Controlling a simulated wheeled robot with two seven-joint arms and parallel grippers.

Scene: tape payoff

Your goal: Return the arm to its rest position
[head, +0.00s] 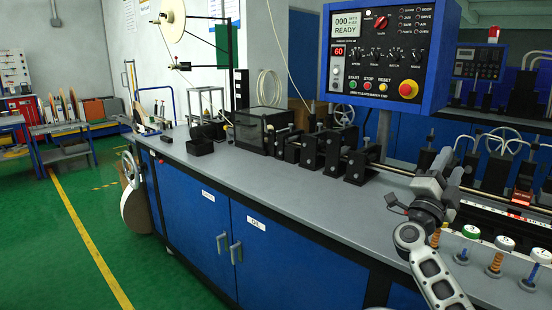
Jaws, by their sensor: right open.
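My right gripper (440,172) shows at the right of the head view, on my white and grey arm that rises from the bottom edge. It is held over the grey bench top (315,205), left of a row of round-capped spools. Its jaws are open, and I see nothing between them. My left gripper and arm are not in view.
A blue control panel (388,50) reading READY stands behind the bench. Black roller blocks (312,150) line the bench's back. The bench front left of my arm is clear.

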